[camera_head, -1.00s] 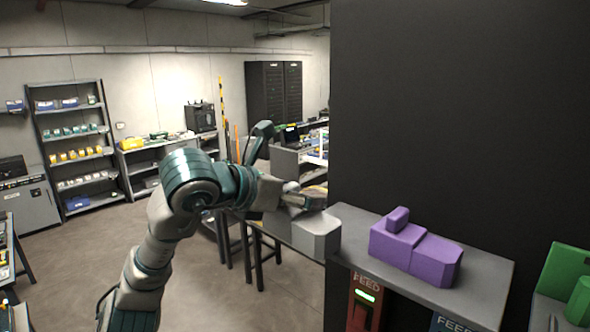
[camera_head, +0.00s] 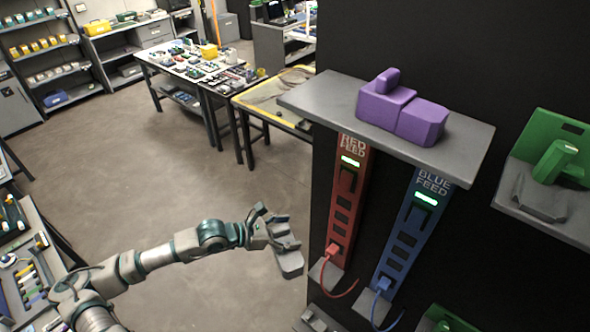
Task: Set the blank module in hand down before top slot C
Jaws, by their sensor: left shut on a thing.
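My left gripper (camera_head: 276,226) is shut on a grey blank module (camera_head: 288,262). It holds the module in the air, left of the dark cabinet and below the level of the top shelf (camera_head: 308,100). No slot is labelled C in view, so I cannot tell which place is top slot C. My right gripper does not show.
A purple block (camera_head: 403,113) sits on the top shelf. Below it are a red feed strip (camera_head: 346,205) and a blue feed strip (camera_head: 408,235), each with a plugged cable. A green unit (camera_head: 560,150) stands at the right. Open floor (camera_head: 190,170) lies left.

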